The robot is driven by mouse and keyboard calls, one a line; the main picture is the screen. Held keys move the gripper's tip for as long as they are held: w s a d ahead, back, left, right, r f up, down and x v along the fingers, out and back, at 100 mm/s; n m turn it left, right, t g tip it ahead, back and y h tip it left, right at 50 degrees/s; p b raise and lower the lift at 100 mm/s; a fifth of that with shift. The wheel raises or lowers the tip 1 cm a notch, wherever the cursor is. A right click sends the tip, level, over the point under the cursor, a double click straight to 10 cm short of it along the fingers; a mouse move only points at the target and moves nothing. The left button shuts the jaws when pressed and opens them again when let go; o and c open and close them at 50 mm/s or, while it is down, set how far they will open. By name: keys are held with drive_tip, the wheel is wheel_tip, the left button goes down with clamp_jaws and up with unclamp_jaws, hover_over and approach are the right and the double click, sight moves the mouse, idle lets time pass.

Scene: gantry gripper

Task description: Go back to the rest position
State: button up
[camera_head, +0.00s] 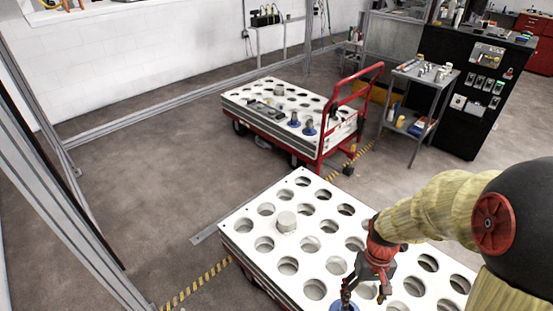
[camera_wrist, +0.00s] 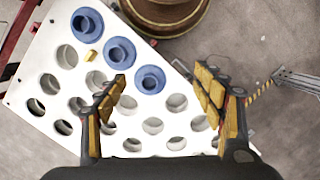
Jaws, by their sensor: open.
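My gripper (camera_head: 368,288) hangs over the near white board (camera_head: 237,222), which has rows of round holes. In the wrist view my gripper (camera_wrist: 162,92) has its two yellow-padded fingers wide apart, with nothing between them. Three blue round pieces (camera_wrist: 120,51) sit in a diagonal row on the board (camera_wrist: 60,28) in the wrist view, and one lies just beyond the fingertips. In the head view a blue piece (camera_head: 343,306) shows below my gripper, partly cut off by the frame edge. The arm covers part of the board's right side.
A small yellow piece (camera_wrist: 90,56) lies by the blue pieces. Behind is a cart with a red handle (camera_head: 336,112) and its own holed top. A small shelf table (camera_head: 425,77) and black cabinet (camera_head: 470,80) stand right. Grey posts (camera_head: 55,190) stand left.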

drive_tip(key=s+a+r+t, duration=0.2)
drive_tip(key=s+r+t, duration=0.1)
drive_tip(key=r, duration=1)
drive_tip(key=s+a+r+t, duration=0.3)
drive_tip(key=r+t, duration=0.1)
drive_tip(key=r, duration=1)
drive_tip(key=shift+t+p, duration=0.3)
drive_tip(key=shift+p, duration=0.1)
